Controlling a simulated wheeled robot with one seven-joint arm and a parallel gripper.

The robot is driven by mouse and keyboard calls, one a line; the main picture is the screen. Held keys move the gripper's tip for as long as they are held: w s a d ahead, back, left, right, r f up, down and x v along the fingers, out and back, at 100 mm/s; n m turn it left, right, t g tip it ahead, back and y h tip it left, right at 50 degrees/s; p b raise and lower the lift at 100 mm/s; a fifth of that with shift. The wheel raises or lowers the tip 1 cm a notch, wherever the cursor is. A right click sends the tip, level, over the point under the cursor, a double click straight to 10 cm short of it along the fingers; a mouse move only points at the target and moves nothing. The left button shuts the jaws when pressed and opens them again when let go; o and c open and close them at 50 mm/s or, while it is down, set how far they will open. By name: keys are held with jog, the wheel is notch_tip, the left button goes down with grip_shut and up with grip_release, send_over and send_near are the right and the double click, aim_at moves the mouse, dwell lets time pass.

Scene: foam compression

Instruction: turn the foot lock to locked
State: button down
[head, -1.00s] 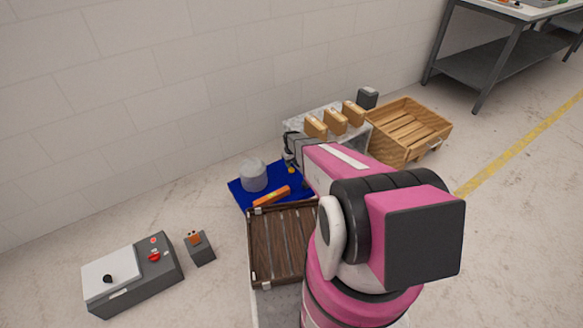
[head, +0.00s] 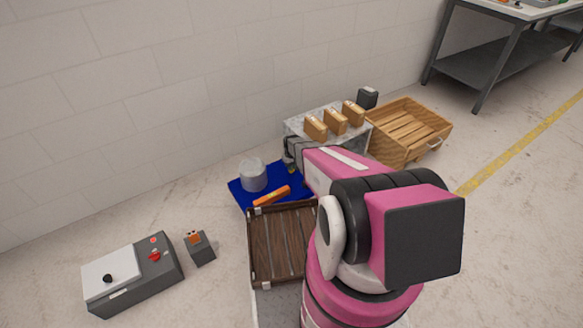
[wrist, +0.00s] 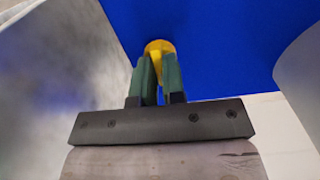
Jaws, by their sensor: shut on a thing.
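In the wrist view, a yellow knob (wrist: 158,46) shows at the tips of my gripper's green fingers, against the blue mat (wrist: 215,45). I take this knob to be the foot lock, but I see no marking that says so or shows its setting. My gripper (wrist: 158,72) is shut on the knob, and its fingers hide part of it. In the head view, my gripper (head: 290,168) is small and partly hidden by my arm, at the back right of the blue mat (head: 238,192). The knob cannot be made out clearly there.
A grey cylinder (head: 253,174) and an orange bar (head: 272,196) are on the mat. A grey stand (head: 300,127) with wooden blocks (head: 335,122) is close beside my gripper. A dark slatted tray (head: 279,243) lies in front, a wooden crate (head: 408,130) behind right, a control box (head: 133,275) left.

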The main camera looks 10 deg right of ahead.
jog(key=m, duration=0.8)
jog(key=shift+m, duration=0.3)
jog(key=m, duration=0.4)
jog(key=shift+m, duration=0.3)
jog(key=m, duration=0.4)
jog(key=shift+m, duration=0.4)
jog(key=c, duration=1.2)
grip_release()
jog(key=shift+r, duration=0.15)
